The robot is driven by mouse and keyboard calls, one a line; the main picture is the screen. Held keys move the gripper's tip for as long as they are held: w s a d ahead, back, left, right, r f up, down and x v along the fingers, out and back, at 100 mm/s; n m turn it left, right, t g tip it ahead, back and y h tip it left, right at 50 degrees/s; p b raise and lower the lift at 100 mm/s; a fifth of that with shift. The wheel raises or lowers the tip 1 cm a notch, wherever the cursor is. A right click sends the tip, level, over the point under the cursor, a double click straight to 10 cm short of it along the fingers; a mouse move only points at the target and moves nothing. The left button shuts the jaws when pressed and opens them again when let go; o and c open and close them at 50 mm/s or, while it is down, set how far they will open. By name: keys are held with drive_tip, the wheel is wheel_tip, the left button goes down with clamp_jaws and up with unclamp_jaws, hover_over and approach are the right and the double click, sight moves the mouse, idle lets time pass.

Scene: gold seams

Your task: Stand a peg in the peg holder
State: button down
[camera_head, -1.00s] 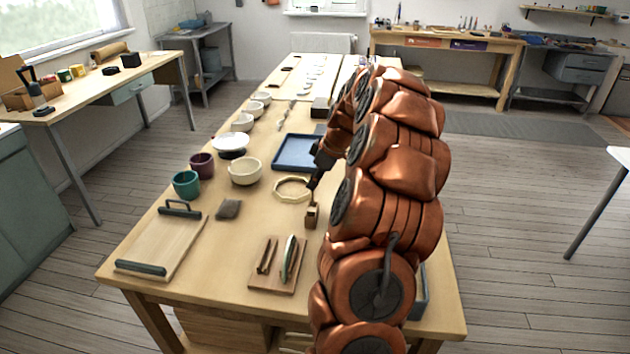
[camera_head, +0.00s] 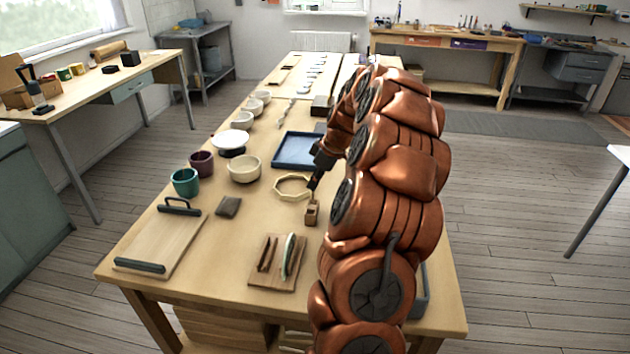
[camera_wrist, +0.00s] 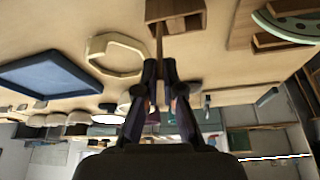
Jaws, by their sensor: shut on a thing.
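The peg holder (camera_head: 312,214) is a small wooden block on the table, just below my gripper (camera_head: 314,186) in the head view. In the wrist view the holder (camera_wrist: 176,12) is at the top edge, partly cut off. My gripper (camera_wrist: 159,66) is shut on a thin brown peg (camera_wrist: 158,44) there. The peg reaches from the fingertips to the holder's near edge. I cannot tell whether its end is inside the holder, over it or beside it. The peg is too small to make out in the head view.
A pale octagonal ring (camera_head: 293,195) lies left of the holder, with a blue tray (camera_head: 297,166) behind it. A wooden board with upright pieces (camera_head: 272,284) stands nearer. Bowls (camera_head: 244,172) and cups line the left. My arm hides the table's right side.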

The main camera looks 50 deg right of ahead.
drive_tip(key=shift+f+b, duration=0.7)
drive_tip(key=shift+f, duration=0.1)
idle(1.3)
drive_tip(key=c, duration=0.7)
unclamp_jaws()
drive_tip(key=shift+c, duration=0.2)
drive_tip(key=shift+r, duration=0.2)
drive_tip(key=shift+r, duration=2.8)
